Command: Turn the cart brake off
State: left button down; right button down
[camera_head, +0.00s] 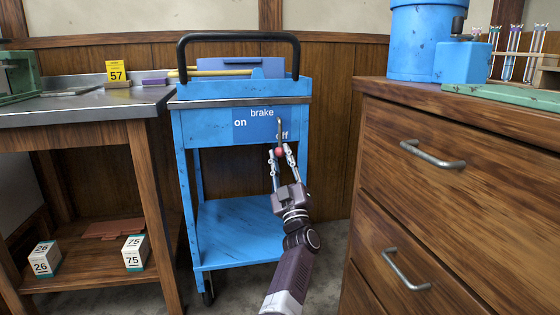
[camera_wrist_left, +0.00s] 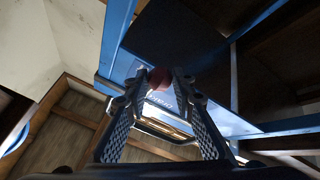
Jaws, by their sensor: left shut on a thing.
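The blue cart (camera_head: 235,215) stands in the middle of the head view, with a brake panel (camera_head: 253,125) on its front. The panel reads "brake", with "on" at left and "off" at right. The brake lever (camera_head: 279,128) is a thin bar over the "off" label, hiding part of it, with a red knob (camera_head: 279,152) at its lower end. My left gripper (camera_head: 281,155) reaches up from below and is shut on the knob. In the left wrist view the red knob (camera_wrist_left: 158,78) sits between the two fingertips. My right gripper is not in view.
The cart has a black push handle (camera_head: 238,37) on top. A wooden cabinet (camera_head: 430,195) stands close on the right, with metal drawer handles sticking out. A metal-topped table (camera_head: 85,107) stands at left, with numbered boxes on its lower shelf.

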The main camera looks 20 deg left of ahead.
pick_arm(q)
jog(key=c, duration=1.6)
grip_release()
notch_tip(320, 180, up, 10)
jog(key=shift+r, duration=0.1)
